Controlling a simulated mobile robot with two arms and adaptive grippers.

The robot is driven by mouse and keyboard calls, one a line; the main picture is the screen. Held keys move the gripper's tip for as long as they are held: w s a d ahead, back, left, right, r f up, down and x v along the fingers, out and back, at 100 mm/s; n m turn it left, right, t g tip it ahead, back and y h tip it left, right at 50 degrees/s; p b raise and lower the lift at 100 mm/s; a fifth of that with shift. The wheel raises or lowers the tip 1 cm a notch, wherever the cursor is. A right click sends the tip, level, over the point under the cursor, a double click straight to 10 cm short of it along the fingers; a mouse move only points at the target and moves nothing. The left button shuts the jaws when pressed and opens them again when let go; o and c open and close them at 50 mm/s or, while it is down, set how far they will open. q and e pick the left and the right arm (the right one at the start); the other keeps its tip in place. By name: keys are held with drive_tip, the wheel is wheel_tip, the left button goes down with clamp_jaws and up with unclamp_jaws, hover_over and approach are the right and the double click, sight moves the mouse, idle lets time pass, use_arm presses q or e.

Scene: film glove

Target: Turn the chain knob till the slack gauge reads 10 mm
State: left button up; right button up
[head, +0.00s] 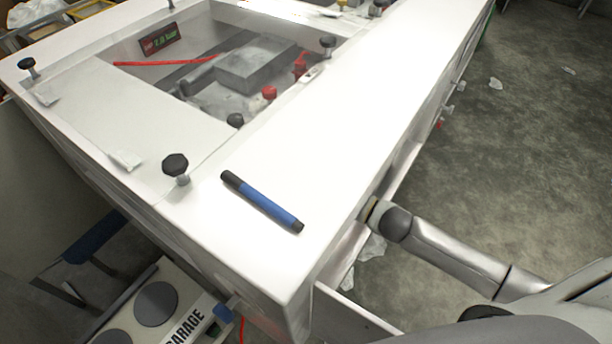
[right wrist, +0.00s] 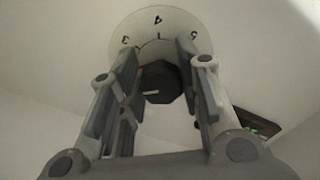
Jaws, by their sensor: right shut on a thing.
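The dark faceted knob (right wrist: 160,82) sits in front of a pale round dial (right wrist: 180,22) with the numerals 3, 4 and 5 in the right wrist view. My right gripper (right wrist: 158,60) has one finger on each side of the knob and is shut on it. In the head view my right arm reaches the side of the white machine (head: 360,70), which hides the fingers and the knob. A dark display with green marks (right wrist: 258,126) is partly hidden behind the right finger; I cannot read it. My left gripper is not in view.
A blue and black marker (head: 262,203) lies on the white top. Black clamp knobs (head: 175,165) stand around the window, and a dark sign with red and green (head: 160,40) is inside. The floor (head: 530,130) at right is mostly clear.

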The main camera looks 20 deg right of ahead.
idle(0.3)
drive_tip(key=o, duration=1)
drive_tip(key=v, duration=1.2)
